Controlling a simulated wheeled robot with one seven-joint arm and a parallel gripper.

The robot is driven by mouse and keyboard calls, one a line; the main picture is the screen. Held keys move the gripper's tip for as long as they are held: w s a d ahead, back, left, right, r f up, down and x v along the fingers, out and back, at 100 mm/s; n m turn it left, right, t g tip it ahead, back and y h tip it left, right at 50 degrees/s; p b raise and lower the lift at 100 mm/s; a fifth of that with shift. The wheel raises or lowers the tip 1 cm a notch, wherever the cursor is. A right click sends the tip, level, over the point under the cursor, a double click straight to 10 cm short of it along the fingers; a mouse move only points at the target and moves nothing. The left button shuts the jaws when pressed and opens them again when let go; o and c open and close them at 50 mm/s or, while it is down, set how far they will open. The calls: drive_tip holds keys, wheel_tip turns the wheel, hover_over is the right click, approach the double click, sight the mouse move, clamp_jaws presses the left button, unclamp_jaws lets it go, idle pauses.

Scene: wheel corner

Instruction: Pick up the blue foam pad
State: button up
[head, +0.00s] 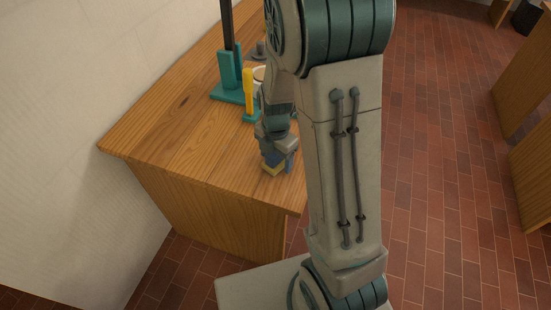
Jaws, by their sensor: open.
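My gripper (279,160) points down over the wooden table (190,120), near its front right edge. It is open. A small blue patch (271,157), likely the blue foam pad, shows between or just beside the fingers. My own arm and fingers cover much of this spot, so I cannot tell whether the fingers touch the pad.
A teal stand (229,80) with a dark upright post stands farther back. A yellow upright piece (248,90) on a teal base is closer to my gripper. A pale round thing (259,73) is partly hidden by my arm. The table's left part is clear.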

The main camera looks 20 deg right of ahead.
drive_tip(key=shift+f, duration=0.1)
drive_tip(key=c, duration=1.1)
drive_tip(key=shift+c, duration=0.2)
wheel_tip(320, 180, up, 4)
drive_tip(key=shift+r, duration=0.2)
drive_tip(key=s+d+r, duration=0.2)
drive_tip(key=d+r, duration=0.4)
drive_tip(key=d, duration=0.5)
drive_tip(key=shift+s+d+r+b, duration=0.2)
drive_tip(key=shift+s+r+b, duration=0.1)
drive_tip(key=shift+s, duration=0.05)
drive_tip(key=shift+o, duration=0.8)
